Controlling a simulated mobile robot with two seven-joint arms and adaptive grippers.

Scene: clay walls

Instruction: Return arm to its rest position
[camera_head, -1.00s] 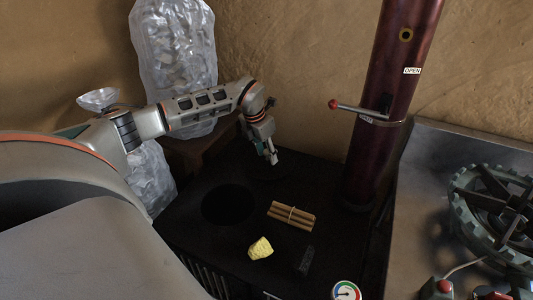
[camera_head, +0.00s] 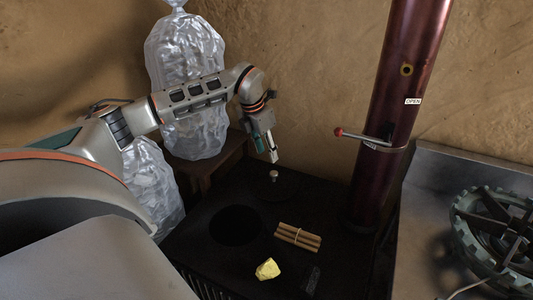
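My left arm reaches in from the left, and its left gripper (camera_head: 272,150) hangs pointing down above the black stove top (camera_head: 205,262). The gripper is small and seen from the side, so I cannot tell whether its fingers are open or shut. Just below the fingertips, apart from them, is a dark round lid with a small metal knob (camera_head: 274,175). It lies on the stove top behind a round dark opening (camera_head: 238,226). My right gripper is not in view.
A tied bundle of sticks (camera_head: 298,236) and a yellow lump (camera_head: 267,269) lie on the stove top. A dark red pipe (camera_head: 400,110) with a red-knobbed lever (camera_head: 360,137) rises behind. Clear plastic bags (camera_head: 185,75) stand behind the arm. A burner (camera_head: 490,215) is at right.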

